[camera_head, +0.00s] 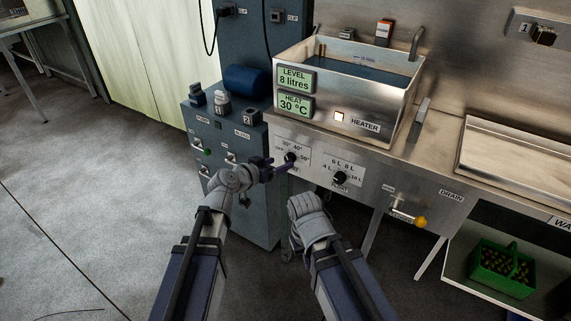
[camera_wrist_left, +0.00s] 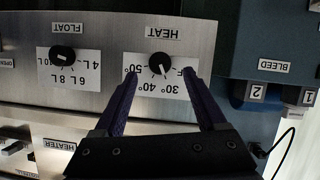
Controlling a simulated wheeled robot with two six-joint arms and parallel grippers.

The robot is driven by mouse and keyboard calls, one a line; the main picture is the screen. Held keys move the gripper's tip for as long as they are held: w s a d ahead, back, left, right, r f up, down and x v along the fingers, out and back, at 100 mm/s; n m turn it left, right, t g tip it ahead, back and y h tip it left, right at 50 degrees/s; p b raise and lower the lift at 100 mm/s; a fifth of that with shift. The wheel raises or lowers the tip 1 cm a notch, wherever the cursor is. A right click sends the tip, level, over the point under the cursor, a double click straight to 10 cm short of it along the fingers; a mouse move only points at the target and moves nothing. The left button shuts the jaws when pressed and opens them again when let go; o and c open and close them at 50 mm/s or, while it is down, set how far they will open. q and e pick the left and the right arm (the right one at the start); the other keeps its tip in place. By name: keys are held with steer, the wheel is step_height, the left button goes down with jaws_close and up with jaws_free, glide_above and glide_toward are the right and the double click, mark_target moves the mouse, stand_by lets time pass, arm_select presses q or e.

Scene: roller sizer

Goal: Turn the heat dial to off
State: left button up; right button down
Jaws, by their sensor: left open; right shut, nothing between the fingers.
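The heat dial (camera_head: 290,158) is a black knob on the steel front panel under the tank. In the left wrist view, which is upside down, the heat dial (camera_wrist_left: 158,65) has a white mark pointing about at 30°; the OFF label is partly hidden by a finger. My left gripper (camera_head: 284,165) is open in front of the panel at the dial. In the wrist view its fingers (camera_wrist_left: 160,77) lie to either side of the knob; contact cannot be told. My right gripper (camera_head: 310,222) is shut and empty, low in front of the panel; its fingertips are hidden.
The float dial (camera_head: 339,178) is close beside the heat dial. The tank's displays (camera_head: 294,104) read level 8 litres and heat 30 °C, and the heater lamp (camera_head: 340,117) is lit. A blue-grey cabinet (camera_head: 255,215) stands left; a green crate (camera_head: 500,268) sits low right.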

mark_target(288, 160)
arm_select(q)
steer(key=b+x, duration=0.1)
steer(key=x, duration=0.3)
steer(key=shift+w+d+f, duration=0.2)
steer(key=shift+w+d, duration=0.05)
steer(key=shift+w, duration=0.05)
jaws_close()
stand_by(0.3)
